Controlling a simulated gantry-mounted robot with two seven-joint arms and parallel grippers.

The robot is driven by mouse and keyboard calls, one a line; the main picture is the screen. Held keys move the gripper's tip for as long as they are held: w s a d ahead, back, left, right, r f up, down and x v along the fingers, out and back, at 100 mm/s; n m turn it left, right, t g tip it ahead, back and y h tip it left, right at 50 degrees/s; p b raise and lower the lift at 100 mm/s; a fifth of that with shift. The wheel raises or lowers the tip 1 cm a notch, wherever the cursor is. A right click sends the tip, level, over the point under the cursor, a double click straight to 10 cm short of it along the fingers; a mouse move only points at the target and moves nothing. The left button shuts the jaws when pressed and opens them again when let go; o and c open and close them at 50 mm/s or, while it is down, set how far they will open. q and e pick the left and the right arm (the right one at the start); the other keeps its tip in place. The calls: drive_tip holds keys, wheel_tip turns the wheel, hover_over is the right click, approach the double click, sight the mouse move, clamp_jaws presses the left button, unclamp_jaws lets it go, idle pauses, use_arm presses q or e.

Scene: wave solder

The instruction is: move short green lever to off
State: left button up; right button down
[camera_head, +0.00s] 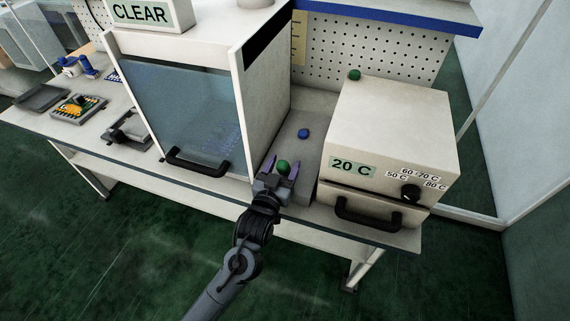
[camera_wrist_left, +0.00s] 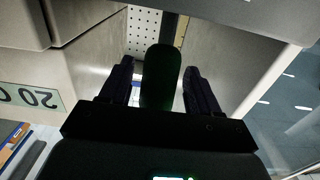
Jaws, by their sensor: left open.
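A green-tipped lever (camera_head: 283,168) stands at the front of the grey strip between the glass-fronted cabinet and the 20 C box. My left gripper (camera_head: 281,163) is open, with one purple finger on each side of the green tip. In the left wrist view, the green lever (camera_wrist_left: 161,78) stands between the two dark fingers, with gaps visible on both sides. Its base is hidden by the gripper. A second green tip (camera_head: 354,75) shows behind the 20 C box, its shaft hidden. I cannot tell which lever is shorter. My right gripper is not in view.
A blue knob (camera_head: 303,133) stands just behind the near green lever. The glass-fronted cabinet (camera_head: 262,90) rises close on the left, and the 20 C box (camera_head: 395,120) on the right, with a black dial (camera_head: 410,192) and handle (camera_head: 368,214). A pegboard (camera_head: 385,65) is behind.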

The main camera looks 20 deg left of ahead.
use_arm(q)
drive_tip(key=shift+w+d, duration=0.1)
drive_tip(key=shift+w, duration=0.7)
clamp_jaws()
